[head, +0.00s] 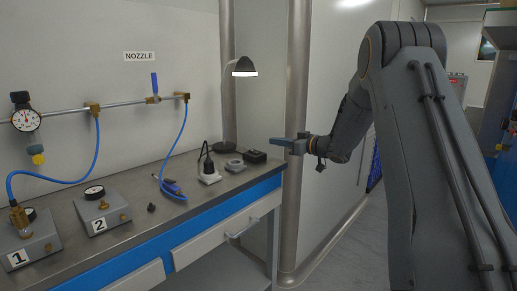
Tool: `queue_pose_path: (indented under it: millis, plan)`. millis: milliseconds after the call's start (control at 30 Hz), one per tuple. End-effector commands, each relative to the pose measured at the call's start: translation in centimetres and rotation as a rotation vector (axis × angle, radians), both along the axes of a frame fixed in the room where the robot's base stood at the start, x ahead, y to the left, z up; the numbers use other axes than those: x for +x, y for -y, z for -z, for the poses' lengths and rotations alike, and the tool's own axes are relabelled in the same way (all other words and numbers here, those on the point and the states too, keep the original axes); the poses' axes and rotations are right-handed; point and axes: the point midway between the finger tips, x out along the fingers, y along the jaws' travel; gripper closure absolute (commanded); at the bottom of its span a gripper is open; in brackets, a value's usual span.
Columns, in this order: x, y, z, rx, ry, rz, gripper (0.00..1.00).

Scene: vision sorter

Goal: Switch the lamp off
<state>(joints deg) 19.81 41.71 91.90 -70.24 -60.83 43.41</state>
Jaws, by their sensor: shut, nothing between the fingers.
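The lamp (241,67) stands at the back right corner of the workbench on a dark round base. Its shade points down and glows white underneath, so it is lit. My gripper (277,142) is shut and empty. I cannot make out a switch on the lamp.
On the bench (135,215) near the lamp are a white block with a black plug (208,173), a grey ring-like part (235,164) and a black box (254,156). A blue nozzle (172,187) and gauge blocks 1 (35,248) and 2 (104,212) sit further left. A metal post (296,80) stands by the bench end.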

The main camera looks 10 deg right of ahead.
Motion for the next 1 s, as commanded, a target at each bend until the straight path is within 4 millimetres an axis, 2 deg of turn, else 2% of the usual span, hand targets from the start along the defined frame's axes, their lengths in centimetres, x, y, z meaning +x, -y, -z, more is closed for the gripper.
queue_pose_path:
  millis: [133, 267, 667, 700, 800, 1000]
  plan:
    - [0.7, -0.6, 0.1, 0.0, 0.0, -0.001, 1.0]
    - [2.1, -1.7, 0.4, 0.0, 0.0, -0.002, 1.0]
    - [8.3, -6.2, 1.3, 0.001, 0.001, -0.001, 1.0]
    - [8.2, -5.9, 2.3, 0.001, -0.003, 0.001, 1.0]
    - [8.2, -6.0, 3.6, 0.0, -0.003, 0.001, 1.0]
    - [8.4, -6.1, 5.0, 0.0, -0.001, 0.002, 1.0]
